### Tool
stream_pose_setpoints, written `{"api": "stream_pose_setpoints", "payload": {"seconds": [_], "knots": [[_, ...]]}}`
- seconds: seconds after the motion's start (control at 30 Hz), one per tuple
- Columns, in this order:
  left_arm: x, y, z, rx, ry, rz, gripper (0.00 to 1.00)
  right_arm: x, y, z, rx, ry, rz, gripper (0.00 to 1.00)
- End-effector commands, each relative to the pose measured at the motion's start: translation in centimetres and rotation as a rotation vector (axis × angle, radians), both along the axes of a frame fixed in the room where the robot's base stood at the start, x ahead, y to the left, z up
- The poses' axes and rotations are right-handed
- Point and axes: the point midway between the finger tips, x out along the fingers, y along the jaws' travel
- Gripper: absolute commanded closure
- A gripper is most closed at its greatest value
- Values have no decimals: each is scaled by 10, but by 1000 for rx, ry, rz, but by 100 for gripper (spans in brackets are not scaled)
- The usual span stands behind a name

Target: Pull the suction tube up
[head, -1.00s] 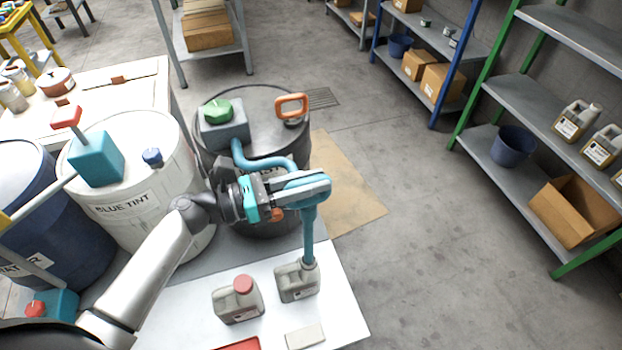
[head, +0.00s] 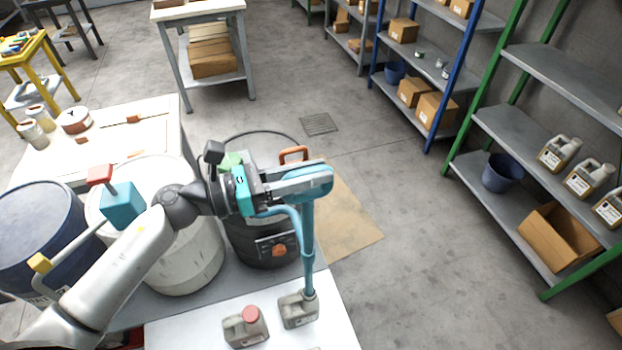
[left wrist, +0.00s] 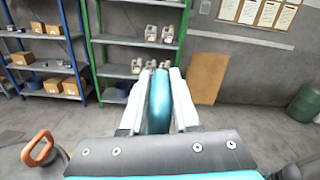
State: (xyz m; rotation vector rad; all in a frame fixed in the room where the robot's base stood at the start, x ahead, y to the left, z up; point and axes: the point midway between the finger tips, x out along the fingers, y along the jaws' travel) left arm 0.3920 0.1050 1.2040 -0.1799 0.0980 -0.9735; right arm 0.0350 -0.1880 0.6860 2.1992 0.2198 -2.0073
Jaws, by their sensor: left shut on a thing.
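The teal suction tube (head: 307,232) hangs down from my left gripper (head: 318,180), with its lower end in or at the mouth of a grey jug (head: 299,309) on the white table. The left wrist view shows the tube (left wrist: 159,100) between the two pale fingers (left wrist: 158,108), which are shut on it. A teal hose bends from the tube back toward the pump on the dark drum (head: 262,240). The pump's green knob (head: 231,161) is partly hidden by my arm. My right gripper is in neither view.
A red-capped jug (head: 246,327) stands left of the grey jug on the white table (head: 190,325). An orange handle (head: 293,155) rises behind the gripper. White and blue drums stand left. The floor to the right is open before the green shelf (head: 520,155).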

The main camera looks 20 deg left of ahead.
Motion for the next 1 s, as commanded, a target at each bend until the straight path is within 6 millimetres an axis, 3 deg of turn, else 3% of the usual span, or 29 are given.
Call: {"api": "stream_pose_setpoints", "payload": {"seconds": [0.03, 0.3, 0.83, 0.87, 1.0], "knots": [[-1, -2, 18, -4, -2, -6, 100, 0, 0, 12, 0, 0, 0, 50], [-1, -2, 48, -6, -2, -6, 100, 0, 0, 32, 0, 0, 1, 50], [0, -1, 57, -10, -7, -3, 100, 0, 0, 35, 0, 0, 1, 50], [0, -1, 58, -10, -6, -2, 69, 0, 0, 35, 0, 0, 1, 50], [0, -1, 56, -8, -5, -1, 54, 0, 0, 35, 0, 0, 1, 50]]}}
